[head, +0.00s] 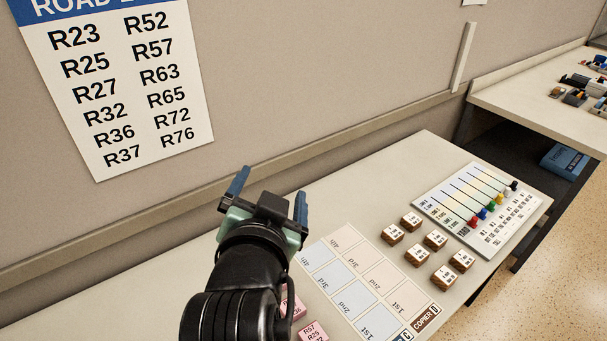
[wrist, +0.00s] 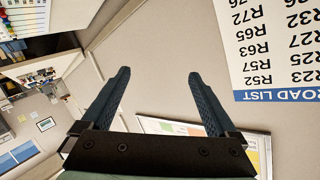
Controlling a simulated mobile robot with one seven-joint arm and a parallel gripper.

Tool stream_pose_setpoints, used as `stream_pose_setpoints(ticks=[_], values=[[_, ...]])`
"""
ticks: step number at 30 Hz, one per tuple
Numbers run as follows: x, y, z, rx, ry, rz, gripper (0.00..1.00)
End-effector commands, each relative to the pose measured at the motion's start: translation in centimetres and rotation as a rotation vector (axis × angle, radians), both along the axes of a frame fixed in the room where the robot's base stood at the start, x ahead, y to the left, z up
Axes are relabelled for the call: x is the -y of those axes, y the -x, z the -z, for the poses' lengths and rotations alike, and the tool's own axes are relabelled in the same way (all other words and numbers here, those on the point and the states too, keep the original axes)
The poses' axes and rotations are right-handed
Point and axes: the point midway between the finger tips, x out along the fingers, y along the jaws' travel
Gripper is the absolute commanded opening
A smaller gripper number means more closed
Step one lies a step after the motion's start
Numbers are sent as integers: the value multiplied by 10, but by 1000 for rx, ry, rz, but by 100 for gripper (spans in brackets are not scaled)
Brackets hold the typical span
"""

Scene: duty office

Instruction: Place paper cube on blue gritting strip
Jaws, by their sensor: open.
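A board with two strips of cells marked 1st to 4th lies on the table in the head view. The light blue strip (head: 335,277) is on its left, and its visible cells are bare. Several brown cubes with white labelled tops (head: 436,239) stand right of the board. Pink labelled blocks (head: 313,331) are partly hidden behind my arm at the bottom. I cannot tell which is the paper cube. My gripper (head: 270,186) is open and empty, raised left of the board. In the wrist view its spread fingers (wrist: 158,75) point towards the wall.
A pale strip (head: 370,270) adjoins the blue one. A panel with coloured sliders (head: 480,205) lies at the table's right end. A road list (head: 125,90) hangs on the wall behind. Another desk (head: 540,105) is at the right. The back left tabletop looks clear.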

Motion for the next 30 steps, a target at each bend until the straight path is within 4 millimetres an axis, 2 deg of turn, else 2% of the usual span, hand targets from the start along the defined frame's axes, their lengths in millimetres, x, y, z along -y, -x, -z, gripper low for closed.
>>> stream_pose_setpoints(ticks=[1, 2, 3, 6, 9, 12, 15, 17, 30], values=[[7, -2, -57, 159, 46, -18, 94], [11, -1, -87, 247, 79, -26, 94], [15, 5, -127, 364, 126, -32, 94], [28, 33, -214, 631, 244, -13, 94], [37, 69, -277, 841, 345, 29, 94], [43, 99, -315, 981, 415, 72, 94], [46, 116, -332, 1052, 455, 100, 94], [47, 121, -337, 1069, 464, 108, 94], [46, 120, -336, 1067, 464, 107, 94]])
